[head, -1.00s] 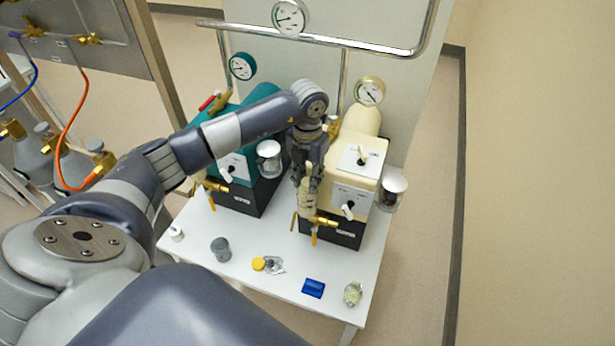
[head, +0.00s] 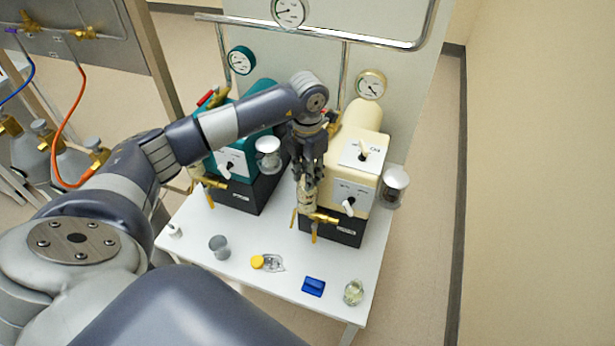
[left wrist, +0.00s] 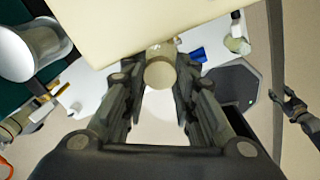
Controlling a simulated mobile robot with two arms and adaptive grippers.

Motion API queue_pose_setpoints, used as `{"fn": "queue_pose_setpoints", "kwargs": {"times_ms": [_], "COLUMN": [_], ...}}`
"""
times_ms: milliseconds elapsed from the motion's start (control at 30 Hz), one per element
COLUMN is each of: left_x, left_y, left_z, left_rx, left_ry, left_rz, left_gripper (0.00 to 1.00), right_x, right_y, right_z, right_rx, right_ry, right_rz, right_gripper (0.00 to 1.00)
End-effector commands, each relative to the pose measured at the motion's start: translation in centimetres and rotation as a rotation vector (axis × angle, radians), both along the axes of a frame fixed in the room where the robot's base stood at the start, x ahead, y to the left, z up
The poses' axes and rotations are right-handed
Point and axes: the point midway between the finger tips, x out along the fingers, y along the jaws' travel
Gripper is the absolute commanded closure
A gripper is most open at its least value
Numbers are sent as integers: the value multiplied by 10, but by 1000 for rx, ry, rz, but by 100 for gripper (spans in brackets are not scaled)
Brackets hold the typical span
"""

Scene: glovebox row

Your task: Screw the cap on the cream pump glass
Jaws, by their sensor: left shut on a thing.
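The cream pump (head: 358,165) stands at the right of the white table. My left gripper (head: 307,182) points down just left of its front. It is shut on a pale round cap (left wrist: 160,72), seen from above between the fingers in the left wrist view. A pale, partly clear part (head: 306,198), which looks like the pump glass, shows right below the fingers. The fingers hide the meeting of cap and glass, so I cannot tell whether the cap is seated. My right gripper seems to show small at the right edge of the left wrist view (left wrist: 293,106); its jaws are unclear.
The teal pump (head: 230,150) stands close on the left. Brass valves (head: 322,219) stick out at the cream pump's front. A grey cup (head: 219,246), yellow cap (head: 257,262), blue block (head: 313,287) and small greenish jar (head: 353,292) lie along the table's front.

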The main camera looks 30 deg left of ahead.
Motion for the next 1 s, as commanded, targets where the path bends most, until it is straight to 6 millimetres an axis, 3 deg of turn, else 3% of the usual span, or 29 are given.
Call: {"fn": "queue_pose_setpoints", "kwargs": {"times_ms": [700,1000], "left_x": [2,2], "left_y": [0,-2], "left_z": [-1,2], "left_rx": [2,-1], "left_ry": [-6,-9], "left_rz": [-973,-1174], "left_gripper": [100,100], "right_x": [0,0], "right_y": [2,1], "right_z": [-53,-58], "right_rx": [2,1], "right_ry": [-1,-1], "right_rz": [-1,0], "right_gripper": [47,47]}}
